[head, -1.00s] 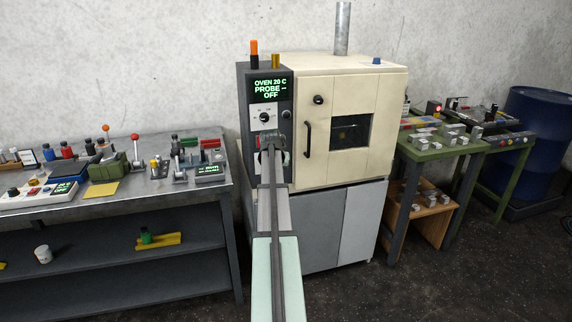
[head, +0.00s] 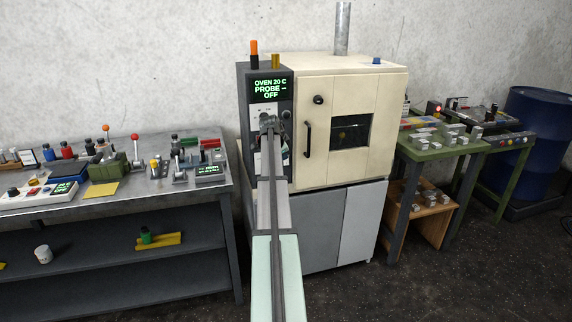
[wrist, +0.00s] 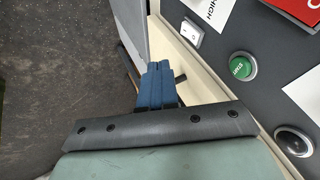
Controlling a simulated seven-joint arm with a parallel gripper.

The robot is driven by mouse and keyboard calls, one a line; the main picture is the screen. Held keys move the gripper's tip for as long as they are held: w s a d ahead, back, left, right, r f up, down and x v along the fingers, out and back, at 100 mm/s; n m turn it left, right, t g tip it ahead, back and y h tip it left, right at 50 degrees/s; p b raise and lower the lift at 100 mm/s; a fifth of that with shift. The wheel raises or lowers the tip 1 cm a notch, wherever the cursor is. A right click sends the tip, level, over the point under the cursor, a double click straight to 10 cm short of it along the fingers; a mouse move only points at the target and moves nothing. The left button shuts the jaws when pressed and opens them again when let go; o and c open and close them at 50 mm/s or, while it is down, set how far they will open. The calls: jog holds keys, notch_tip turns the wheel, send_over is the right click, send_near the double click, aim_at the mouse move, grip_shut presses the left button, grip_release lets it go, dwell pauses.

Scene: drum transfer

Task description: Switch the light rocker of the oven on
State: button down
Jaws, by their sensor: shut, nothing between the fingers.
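The oven (head: 360,90) is a cream cabinet with a dark control panel (head: 244,130) on its left side. In the wrist view a small white rocker (wrist: 191,33) sits on the dark panel; I cannot read a label for it. My gripper (wrist: 158,72) has blue fingers, shut and empty. In the wrist view the fingers are beside the panel's edge, just left of and below the rocker, with no contact visible. In the head view my gripper (head: 268,119) is in front of the panel and hides its middle part.
Near the rocker are a green button (wrist: 242,66), a round black knob (wrist: 293,141) and a red label (wrist: 300,10). The oven door has a black handle (head: 307,139). The display (head: 270,89) reads OVEN 20 C, PROBE OFF. A cluttered bench (head: 120,195) stands left.

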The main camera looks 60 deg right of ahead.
aim_at(286, 162)
dwell(0.3)
jog(key=x, duration=0.4)
jog(key=w+x, duration=0.1)
jog(key=x, duration=0.2)
jog(key=d+r+x, duration=0.1)
jog(key=x, duration=0.3)
jog(key=shift+w+d+f, duration=0.25)
jog(key=shift+w+f, duration=0.05)
jog(key=shift+w, duration=0.15)
jog(key=shift+w+d+f, duration=0.1)
jog(key=shift+w+d, duration=0.25)
jog(key=shift+w, duration=0.05)
jog(key=shift+w+d+f+h, duration=0.1)
jog(key=shift+w+d+h, duration=0.05)
jog(key=shift+h, duration=0.15)
